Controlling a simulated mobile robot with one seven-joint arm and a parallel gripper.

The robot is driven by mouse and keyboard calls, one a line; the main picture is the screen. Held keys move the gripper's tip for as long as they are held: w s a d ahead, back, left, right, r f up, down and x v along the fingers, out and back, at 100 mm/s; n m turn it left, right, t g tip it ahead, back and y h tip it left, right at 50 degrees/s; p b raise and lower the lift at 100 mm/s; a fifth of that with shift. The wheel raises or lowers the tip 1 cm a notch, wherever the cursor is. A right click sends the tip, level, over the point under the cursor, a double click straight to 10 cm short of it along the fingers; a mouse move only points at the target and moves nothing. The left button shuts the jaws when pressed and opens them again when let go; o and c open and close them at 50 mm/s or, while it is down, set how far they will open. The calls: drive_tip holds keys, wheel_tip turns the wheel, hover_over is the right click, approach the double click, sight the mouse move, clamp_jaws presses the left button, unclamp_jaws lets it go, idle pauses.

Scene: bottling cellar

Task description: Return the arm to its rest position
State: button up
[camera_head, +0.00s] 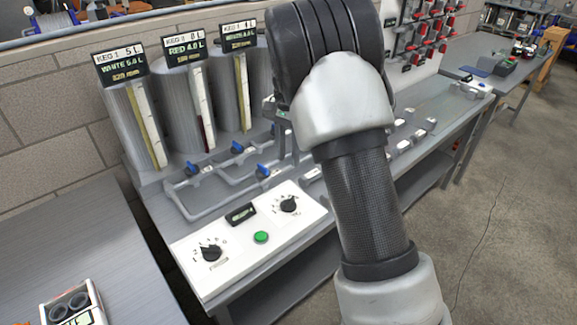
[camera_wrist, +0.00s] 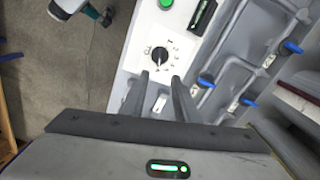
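My arm rises through the middle of the head view and bends over the bench. My gripper is mostly hidden behind it there. In the wrist view the two dark fingers of my gripper (camera_wrist: 160,88) stand apart with nothing between them. Beyond the fingertips is the right dial (camera_wrist: 160,54) of a white control panel (camera_wrist: 143,28). In the head view this panel (camera_head: 225,262) carries the left dial (camera_head: 211,252), a green button (camera_head: 261,237) and the right dial (camera_head: 288,204). I cannot tell how far the fingertips are above the panel.
Behind the panel are pipes with blue-handled valves (camera_head: 237,147) and grey kegs (camera_head: 177,109) with level gauges and label screens. White blocks (camera_head: 404,146) lie right of my arm. Floor (camera_head: 500,220) is open at right.

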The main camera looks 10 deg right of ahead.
drive_tip(key=shift+r, duration=0.4)
